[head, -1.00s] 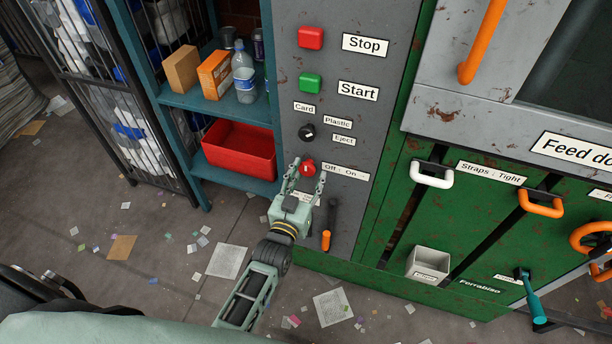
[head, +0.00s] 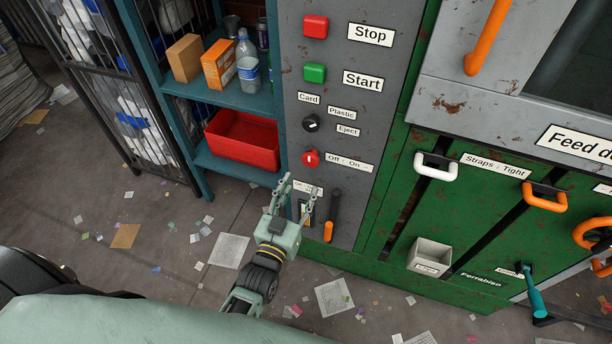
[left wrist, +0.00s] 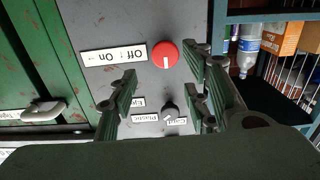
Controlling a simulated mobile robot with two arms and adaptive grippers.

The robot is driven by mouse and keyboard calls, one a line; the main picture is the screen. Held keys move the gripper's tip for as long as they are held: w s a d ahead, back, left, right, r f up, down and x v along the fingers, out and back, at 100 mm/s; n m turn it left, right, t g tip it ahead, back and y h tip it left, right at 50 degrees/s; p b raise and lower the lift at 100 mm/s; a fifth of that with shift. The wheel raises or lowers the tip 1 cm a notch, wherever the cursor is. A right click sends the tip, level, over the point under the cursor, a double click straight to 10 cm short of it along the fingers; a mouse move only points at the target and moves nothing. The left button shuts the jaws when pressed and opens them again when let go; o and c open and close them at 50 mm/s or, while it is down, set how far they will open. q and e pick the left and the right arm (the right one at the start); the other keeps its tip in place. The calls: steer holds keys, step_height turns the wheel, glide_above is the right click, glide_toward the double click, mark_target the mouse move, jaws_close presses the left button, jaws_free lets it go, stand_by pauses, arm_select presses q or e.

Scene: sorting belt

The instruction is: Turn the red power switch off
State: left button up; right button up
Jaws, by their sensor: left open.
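The red power switch (head: 311,158) is a round knob on the grey panel, left of a white "Off : On" label (head: 349,162). In the left wrist view, which is upside down, the knob (left wrist: 165,55) shows a white mark pointing toward the picture's bottom, so up on the panel. My left gripper (head: 300,187) is open and empty, with its fingertips below the knob in the head view and apart from it. In the wrist view its fingers (left wrist: 158,75) spread on either side, with the knob visible beyond them. My right gripper is not in view.
Above the knob are a black Card/Plastic/Eject knob (head: 311,123), a green Start button (head: 314,73) and a red Stop button (head: 315,27). A lever with an orange end (head: 328,231) is close to the gripper's right. A shelf with a red bin (head: 242,140) stands left.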

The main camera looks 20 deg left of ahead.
arm_select(q)
steer(key=s, duration=0.3)
steer(key=shift+s, duration=0.3)
steer(key=s+d+f+m+g+h, duration=0.1)
steer(key=s+f+g, duration=0.4)
steer(key=f, duration=0.9)
steer(key=s+f+m+g, duration=0.1)
steer(key=s+f+g, duration=0.3)
steer(key=s+f, duration=0.75)
steer(key=s+a+f+g, duration=0.4)
steer(key=s+f, duration=0.5)
steer(key=s, duration=0.1)
steer(key=s+a+f+g+y, duration=0.1)
steer(key=s+a+f+g, duration=0.3)
steer(key=s+f, duration=0.5)
steer(key=shift+s+y, duration=0.3)
steer(key=shift+s, duration=0.85)
